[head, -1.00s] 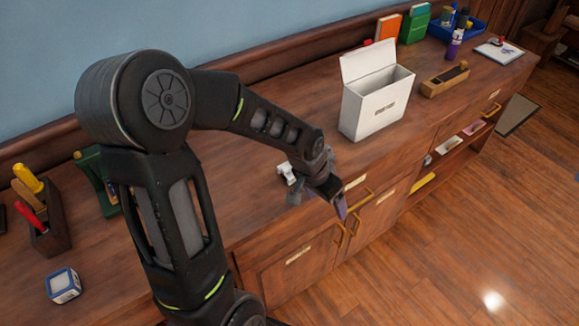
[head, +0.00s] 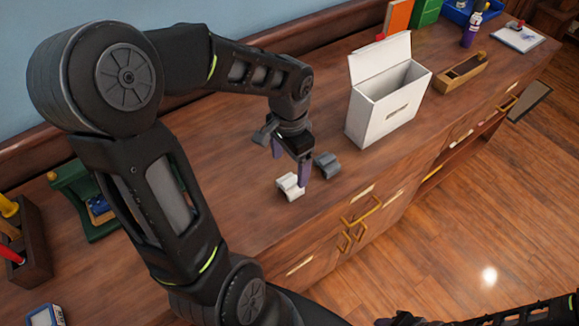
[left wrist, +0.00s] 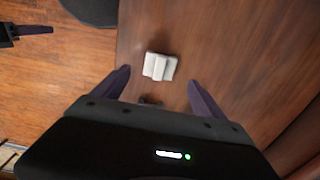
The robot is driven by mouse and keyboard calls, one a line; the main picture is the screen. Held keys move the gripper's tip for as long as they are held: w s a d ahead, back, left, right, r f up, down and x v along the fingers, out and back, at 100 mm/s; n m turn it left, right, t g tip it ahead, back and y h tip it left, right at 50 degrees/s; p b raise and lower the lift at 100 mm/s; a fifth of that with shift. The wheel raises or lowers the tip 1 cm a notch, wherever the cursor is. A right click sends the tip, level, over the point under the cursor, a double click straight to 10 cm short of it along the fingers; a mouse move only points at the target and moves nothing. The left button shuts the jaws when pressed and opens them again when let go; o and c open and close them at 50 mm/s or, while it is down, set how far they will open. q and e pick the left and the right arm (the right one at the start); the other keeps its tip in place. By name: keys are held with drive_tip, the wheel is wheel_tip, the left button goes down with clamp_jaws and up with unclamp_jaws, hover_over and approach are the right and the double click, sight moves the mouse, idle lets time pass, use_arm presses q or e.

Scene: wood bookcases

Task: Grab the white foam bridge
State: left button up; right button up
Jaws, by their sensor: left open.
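The white foam bridge (head: 290,186) lies on the wooden cabinet top, near its front edge. It also shows in the left wrist view (left wrist: 160,66), between and just beyond the fingertips. My left gripper (head: 291,169) is open and empty, pointing down beside and above the white bridge. Its two purple fingers show spread in the left wrist view (left wrist: 158,79). A purple finger of my right gripper (left wrist: 35,30) shows at the upper left of the left wrist view, low over the floor side; its opening cannot be told.
A dark grey bridge (head: 328,165) lies close to the right of the left gripper. Another grey piece (head: 262,133) is partly behind the gripper. An open white box (head: 385,112) stands farther right. A green holder (head: 82,205) and a tool box (head: 28,250) stand at left.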

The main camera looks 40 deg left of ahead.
sight(290, 181)
use_arm(q)
drive_tip(key=shift+s+d+r, duration=0.15)
drive_tip(key=shift+s+d, duration=0.05)
drive_tip(key=shift+w+a+f, duration=0.1)
drive_tip(key=shift+f, duration=1.25)
wheel_tip(290, 181, down, 5)
drive_tip(key=shift+w+f+p, duration=0.1)
drive_tip(key=shift+w+p, duration=0.05)
drive_tip(key=shift+p, duration=0.3)
drive_tip(key=shift+c, duration=0.3)
drive_tip(key=c, duration=1.3)
